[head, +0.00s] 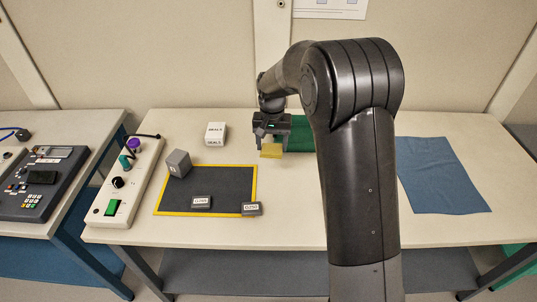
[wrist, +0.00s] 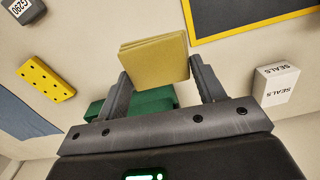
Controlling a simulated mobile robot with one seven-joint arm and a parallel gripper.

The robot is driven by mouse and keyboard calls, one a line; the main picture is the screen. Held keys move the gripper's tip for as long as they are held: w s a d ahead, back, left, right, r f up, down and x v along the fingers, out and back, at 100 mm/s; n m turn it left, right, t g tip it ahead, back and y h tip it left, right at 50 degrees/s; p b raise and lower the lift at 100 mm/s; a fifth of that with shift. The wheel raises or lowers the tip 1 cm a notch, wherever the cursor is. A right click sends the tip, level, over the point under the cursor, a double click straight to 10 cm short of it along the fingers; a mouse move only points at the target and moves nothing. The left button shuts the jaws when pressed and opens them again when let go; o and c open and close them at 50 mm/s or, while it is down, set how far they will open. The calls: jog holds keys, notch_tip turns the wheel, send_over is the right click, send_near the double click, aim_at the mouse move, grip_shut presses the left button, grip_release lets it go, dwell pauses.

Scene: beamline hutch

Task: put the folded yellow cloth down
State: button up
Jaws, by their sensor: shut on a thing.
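The folded yellow cloth (head: 271,151) is held between the fingers of my gripper (head: 271,143), near the back middle of the table. In the wrist view the folded yellow cloth (wrist: 155,60) shows its layered edge and sits between the two fingertips of my gripper (wrist: 161,67). The gripper is shut on it. I cannot tell whether the cloth's underside touches the table. A green thing (head: 299,140) lies just behind and to the right, partly hidden by my arm; it also shows below the cloth in the wrist view (wrist: 150,102).
A white SEALS box (head: 215,134) stands left of the gripper. A blue cloth (head: 440,175) lies right. The wrist view shows a yellow holed block (wrist: 47,80).

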jog(key=s+d, duration=0.2)
jog(key=d, duration=0.8)
jog(key=s+d, duration=0.2)
jog(key=d, duration=0.8)
send_over(299, 171)
jog(key=shift+n, duration=0.4)
notch_tip(299, 171, down, 7)
jog(key=shift+d+r, duration=0.1)
jog(key=shift+f, duration=2.1)
jog(key=shift+f, duration=0.15)
jog(key=o, duration=0.9)
jog(key=shift+o, duration=0.2)
